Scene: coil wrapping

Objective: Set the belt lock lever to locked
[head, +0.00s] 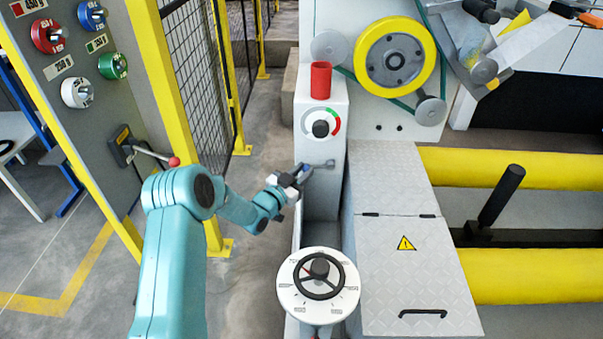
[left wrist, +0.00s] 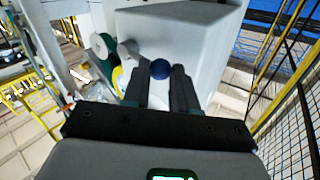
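A small lever (head: 324,164) sits on the front of a light grey pedestal, below a round dial. Its blue knob shows between my left fingertips in the left wrist view (left wrist: 160,69). My left gripper (head: 304,171) reaches the lever from the left, with its fingers on either side of the knob. The knob fills the gap and the fingers look closed on it. The gripper hides part of the lever in the head view. I cannot read any lock marking. My right gripper is not in view.
The pedestal (head: 322,110) carries a red cylinder (head: 320,79) and a dial (head: 320,128). A handwheel (head: 318,277) stands in front. A second lever with a red knob (head: 174,161) is on the left panel, close to my arm. Yellow fence posts (head: 188,90) stand behind.

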